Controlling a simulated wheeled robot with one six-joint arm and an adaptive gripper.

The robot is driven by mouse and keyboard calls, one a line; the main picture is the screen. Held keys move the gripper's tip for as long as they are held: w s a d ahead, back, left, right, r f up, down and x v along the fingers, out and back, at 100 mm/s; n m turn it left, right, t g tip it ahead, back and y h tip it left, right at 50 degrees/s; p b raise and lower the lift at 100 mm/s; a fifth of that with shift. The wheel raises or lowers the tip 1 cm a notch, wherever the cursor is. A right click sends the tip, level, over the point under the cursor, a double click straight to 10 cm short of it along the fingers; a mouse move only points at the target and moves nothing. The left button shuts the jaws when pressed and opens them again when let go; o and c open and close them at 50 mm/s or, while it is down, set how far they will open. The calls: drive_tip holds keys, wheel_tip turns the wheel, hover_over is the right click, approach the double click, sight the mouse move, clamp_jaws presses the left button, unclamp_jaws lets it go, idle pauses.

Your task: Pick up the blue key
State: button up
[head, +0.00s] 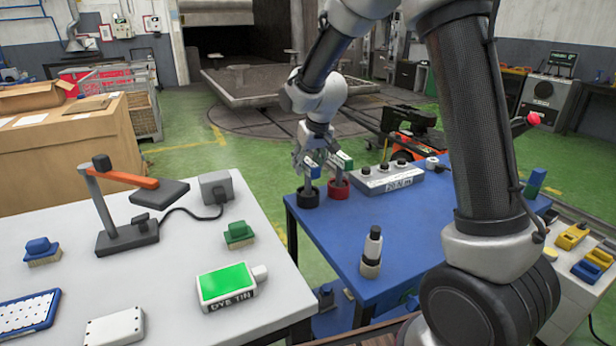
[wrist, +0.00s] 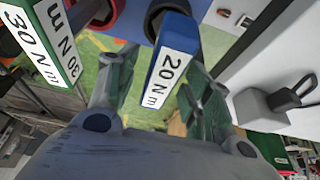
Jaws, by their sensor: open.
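The blue key (wrist: 163,68) is a block with a white "20 N m" label, upright at the black round holder (head: 308,197) on the blue table (head: 345,235). It also shows in the head view (head: 313,172), partly hidden by my gripper. My gripper (head: 314,158) is above the holders, pointing down. In the wrist view its two fingers are apart, one on each side of the blue key; I cannot tell whether either touches it.
A green key (wrist: 38,45) labelled "30 N m" stands close by at the red holder (head: 338,190). A white box with knobs (head: 388,178) is right of the holders. A black and white bottle (head: 371,252) stands nearer. The white table (head: 180,258) is to the left.

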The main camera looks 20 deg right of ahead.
drive_tip(key=shift+f, duration=0.25)
idle(0.4)
clamp_jaws()
